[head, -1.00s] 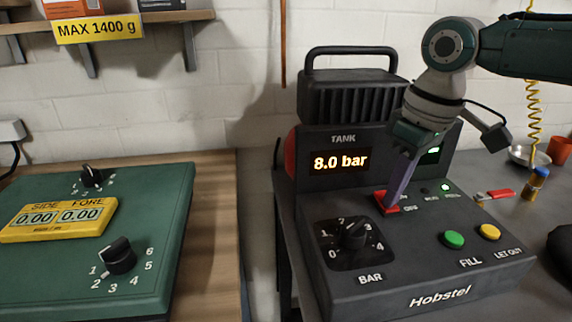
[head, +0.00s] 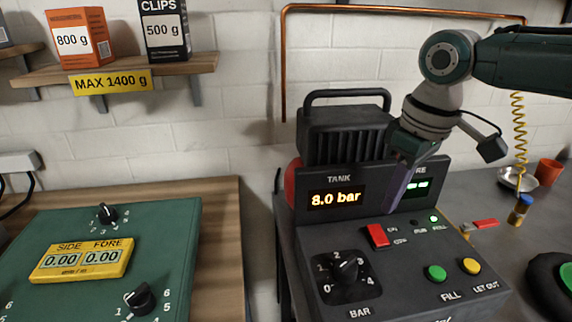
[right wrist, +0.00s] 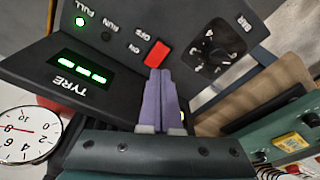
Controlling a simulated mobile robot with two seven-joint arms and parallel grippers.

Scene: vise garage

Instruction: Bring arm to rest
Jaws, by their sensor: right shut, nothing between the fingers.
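My right gripper (head: 400,192) comes in from the upper right in the head view. Its purple fingers are shut with nothing between them, and they hang in front of the display panel of the black compressor (head: 350,130). The fingertips are a little above and behind the red rocker switch (head: 377,236) and look apart from it. In the right wrist view the closed fingers (right wrist: 161,75) point at the red switch (right wrist: 157,54) beside the ON and OFF labels. My left gripper does not show.
The compressor has a BAR dial (head: 345,270), a green FILL button (head: 436,272) and a yellow LET OUT button (head: 470,265). A green machine (head: 60,230) stands on the wooden bench at left. A shelf (head: 130,72) holds boxes. A black round object (head: 552,285) lies at right.

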